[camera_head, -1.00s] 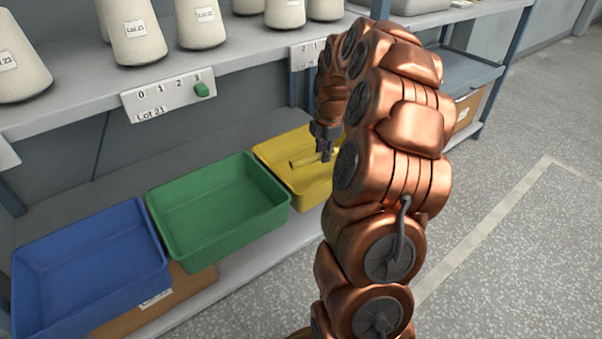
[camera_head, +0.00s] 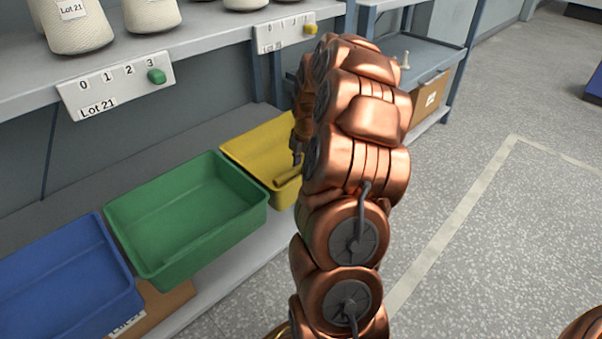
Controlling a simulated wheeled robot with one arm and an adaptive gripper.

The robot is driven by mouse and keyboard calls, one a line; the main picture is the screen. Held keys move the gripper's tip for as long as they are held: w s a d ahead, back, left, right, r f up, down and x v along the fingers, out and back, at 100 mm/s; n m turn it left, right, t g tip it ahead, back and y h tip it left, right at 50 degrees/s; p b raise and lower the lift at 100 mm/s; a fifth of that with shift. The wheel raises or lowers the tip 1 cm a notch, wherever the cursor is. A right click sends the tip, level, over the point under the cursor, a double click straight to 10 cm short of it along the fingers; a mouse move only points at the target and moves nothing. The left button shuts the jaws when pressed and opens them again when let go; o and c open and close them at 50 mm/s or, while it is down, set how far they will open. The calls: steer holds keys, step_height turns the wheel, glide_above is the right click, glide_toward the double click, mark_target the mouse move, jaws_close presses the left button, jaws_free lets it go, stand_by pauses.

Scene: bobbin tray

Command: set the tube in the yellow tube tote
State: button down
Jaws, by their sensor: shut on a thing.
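The yellow tube tote (camera_head: 286,195) stands on the lower shelf, to the right of the green tote, partly hidden behind my arm. My gripper (camera_head: 297,157) is at the right side of the yellow tote, seen side-on and largely covered by my arm. Whether the tube touches the tote's floor cannot be told.
A green tote (camera_head: 190,212) and a blue tote (camera_head: 70,275) stand to the left on the same shelf. The upper shelf (camera_head: 215,35) holds cones of yarn (camera_head: 78,22) above them. Open floor (camera_head: 500,240) lies to the right.

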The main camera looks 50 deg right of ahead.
steer(key=shift+f+b, duration=0.35)
steer(key=shift+f, duration=1.1)
steer(key=shift+f, duration=0.1)
steer(key=c, duration=1)
jaws_free()
